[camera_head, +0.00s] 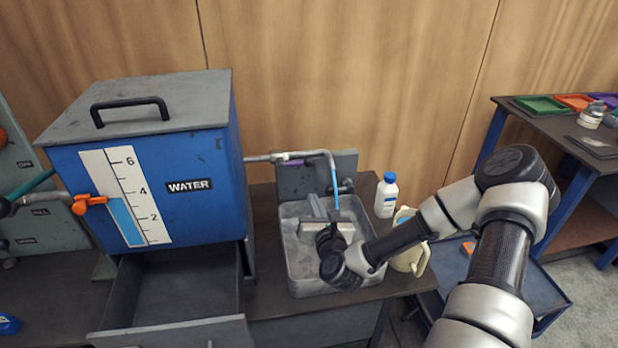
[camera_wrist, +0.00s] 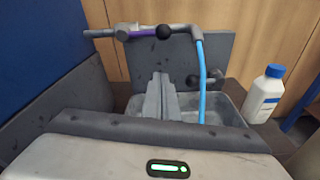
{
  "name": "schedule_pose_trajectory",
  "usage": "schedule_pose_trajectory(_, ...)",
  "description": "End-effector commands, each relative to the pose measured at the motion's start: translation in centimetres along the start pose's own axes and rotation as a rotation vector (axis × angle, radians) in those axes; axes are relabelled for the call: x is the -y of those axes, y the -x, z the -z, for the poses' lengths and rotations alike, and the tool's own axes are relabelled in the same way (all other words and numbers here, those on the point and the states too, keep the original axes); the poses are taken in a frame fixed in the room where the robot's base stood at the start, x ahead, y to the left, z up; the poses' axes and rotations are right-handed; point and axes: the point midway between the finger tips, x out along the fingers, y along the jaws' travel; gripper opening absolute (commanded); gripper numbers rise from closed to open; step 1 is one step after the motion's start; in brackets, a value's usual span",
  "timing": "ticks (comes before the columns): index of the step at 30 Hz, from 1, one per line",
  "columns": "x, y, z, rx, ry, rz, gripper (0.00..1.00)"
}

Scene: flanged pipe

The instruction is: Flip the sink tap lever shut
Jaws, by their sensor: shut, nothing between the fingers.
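The tap lever (camera_head: 292,161) is purple and lies along the grey pipe (camera_head: 262,158) that runs from the blue water tank out over the sink. In the wrist view the purple lever (camera_wrist: 145,34) ends in a black ball and lies in line with the pipe. Blue water (camera_head: 334,173) runs from the pipe's downturned end into the grey sink (camera_head: 296,282); the stream (camera_wrist: 202,85) shows in the wrist view too. My gripper (camera_head: 318,203) is shut and empty over the basin, below and apart from the lever. Its fingers (camera_wrist: 160,90) show left of the stream.
A white bottle (camera_head: 386,197) and a beige jug (camera_head: 418,262) stand right of the sink. A panel (camera_wrist: 140,60) rises behind it.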

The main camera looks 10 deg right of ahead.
Motion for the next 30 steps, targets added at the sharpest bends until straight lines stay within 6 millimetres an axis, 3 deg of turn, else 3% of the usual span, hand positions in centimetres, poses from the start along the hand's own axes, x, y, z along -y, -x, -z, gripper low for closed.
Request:
schedule_pose_trajectory(7, 0.0, -0.1, 0.0, -0.001, 0.004, -0.001, 0.0)
schedule_pose_trajectory(11, 0.0, -1.2, 0.1, -0.001, 0.006, -0.002, 0.0)
schedule_pose_trajectory(24, -0.1, -10.1, 0.1, 0.0, 0.008, -0.002, 0.0)
schedule_pose_trajectory(30, -0.1, -9.1, -2.8, -0.002, 0.008, -0.002, 0.0)
